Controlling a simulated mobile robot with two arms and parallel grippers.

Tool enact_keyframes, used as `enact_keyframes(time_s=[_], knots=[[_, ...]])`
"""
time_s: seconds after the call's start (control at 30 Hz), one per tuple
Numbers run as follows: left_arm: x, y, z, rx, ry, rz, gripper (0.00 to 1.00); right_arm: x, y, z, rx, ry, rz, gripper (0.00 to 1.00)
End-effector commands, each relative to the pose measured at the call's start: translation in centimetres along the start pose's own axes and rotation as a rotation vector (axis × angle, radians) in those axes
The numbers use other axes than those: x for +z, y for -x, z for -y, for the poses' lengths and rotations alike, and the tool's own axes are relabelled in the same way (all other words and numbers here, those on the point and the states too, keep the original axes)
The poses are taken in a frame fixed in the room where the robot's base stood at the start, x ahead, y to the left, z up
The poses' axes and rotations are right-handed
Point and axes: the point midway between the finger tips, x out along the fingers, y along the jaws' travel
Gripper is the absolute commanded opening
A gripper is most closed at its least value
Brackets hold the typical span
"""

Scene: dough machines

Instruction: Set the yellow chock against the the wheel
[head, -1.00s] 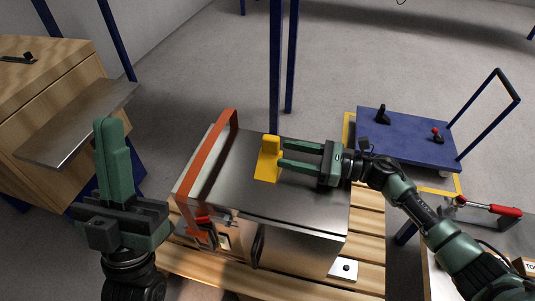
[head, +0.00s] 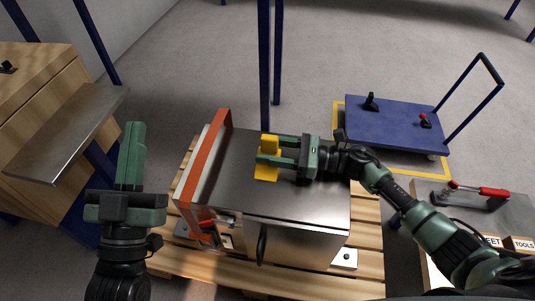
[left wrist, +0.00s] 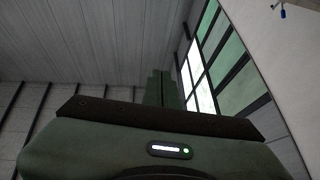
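The yellow chock (head: 266,172) stands on the flat metal top of a machine (head: 305,200). My right gripper (head: 276,150) reaches in from the right, with its two fingers apart on either side of the chock's upright part. Contact cannot be told, and the near finger hides part of the chock. My left gripper (head: 132,150) is raised at the left, shut and empty; its fingers also show close together in the left wrist view (left wrist: 162,88). A blue trolley (head: 395,127) stands on the floor at the back right; a small part of one wheel (head: 432,156) shows beneath its edge.
The machine sits on a wooden pallet (head: 367,230) and has an orange-red bar (head: 212,155) at its left. A blue post (head: 264,70) rises behind it. Yellow floor marking (head: 400,168) surrounds the trolley. A bench with a red-handled tool (head: 480,191) stands at the right.

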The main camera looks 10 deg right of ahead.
Motion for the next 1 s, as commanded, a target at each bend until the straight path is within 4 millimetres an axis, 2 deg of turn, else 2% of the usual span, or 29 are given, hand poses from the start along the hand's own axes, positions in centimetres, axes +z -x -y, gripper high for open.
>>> enact_keyframes(time_s=[0.03,0.17,0.67,0.87,1.0], knots=[[0.0,0.0,0.0,0.000,0.000,-0.001,0.00,0.0,0.0,0.0,0.000,0.000,0.000,0.35],[0.0,0.0,0.0,0.000,0.000,-0.001,0.00,0.0,0.0,0.0,0.000,0.000,0.000,0.00],[0.4,-0.1,0.0,0.000,0.000,0.028,0.00,0.7,0.0,0.1,-0.001,0.002,-0.001,0.00],[3.2,0.3,0.5,-0.010,-0.007,0.188,0.00,2.8,0.0,0.1,-0.001,0.003,0.001,0.00],[6.4,1.4,1.0,-0.020,-0.013,0.372,0.00,5.5,0.1,0.1,0.000,0.005,0.001,0.00]])
